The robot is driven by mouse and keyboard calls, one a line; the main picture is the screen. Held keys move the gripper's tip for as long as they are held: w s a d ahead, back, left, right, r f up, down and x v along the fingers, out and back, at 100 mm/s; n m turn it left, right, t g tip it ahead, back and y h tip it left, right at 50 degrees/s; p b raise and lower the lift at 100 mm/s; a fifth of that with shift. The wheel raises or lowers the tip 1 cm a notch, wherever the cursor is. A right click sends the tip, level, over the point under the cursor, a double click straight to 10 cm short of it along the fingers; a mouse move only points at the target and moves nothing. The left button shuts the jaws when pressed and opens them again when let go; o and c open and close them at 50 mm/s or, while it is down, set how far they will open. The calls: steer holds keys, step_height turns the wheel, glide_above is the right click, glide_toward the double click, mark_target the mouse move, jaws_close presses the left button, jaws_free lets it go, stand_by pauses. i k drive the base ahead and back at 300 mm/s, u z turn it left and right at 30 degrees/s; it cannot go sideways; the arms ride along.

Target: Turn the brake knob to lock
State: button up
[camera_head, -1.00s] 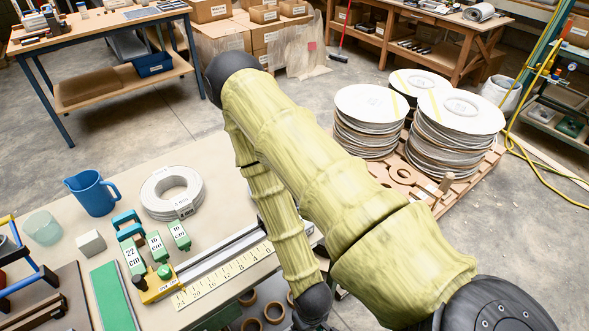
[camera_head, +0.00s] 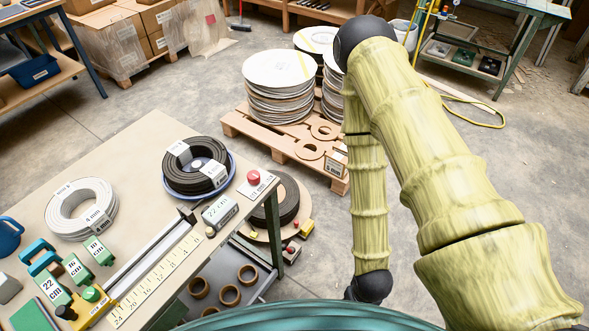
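A red round knob (camera_head: 253,177) stands on a small white labelled plate at the right corner of the workbench (camera_head: 135,150). Next to it a black coil (camera_head: 197,165) lies in a blue round tray. A black knob (camera_head: 66,312) and a green knob (camera_head: 91,294) sit on a yellow block (camera_head: 98,308) at the lower left. I cannot tell from the lettering which knob is the brake knob. My arm in its yellow-green sleeve rises at the right and bends down to a black joint near the bottom. My gripper is out of view.
A second dark coil (camera_head: 282,200) sits low beyond the bench corner. A pallet (camera_head: 282,143) with stacked discs stands behind. Grey floor is open around it.

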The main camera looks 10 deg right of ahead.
mark_target(253, 175)
steer(key=u, duration=1.75)
steer(key=k, duration=0.8)
steer(key=z, duration=0.45)
steer(key=i, duration=0.45)
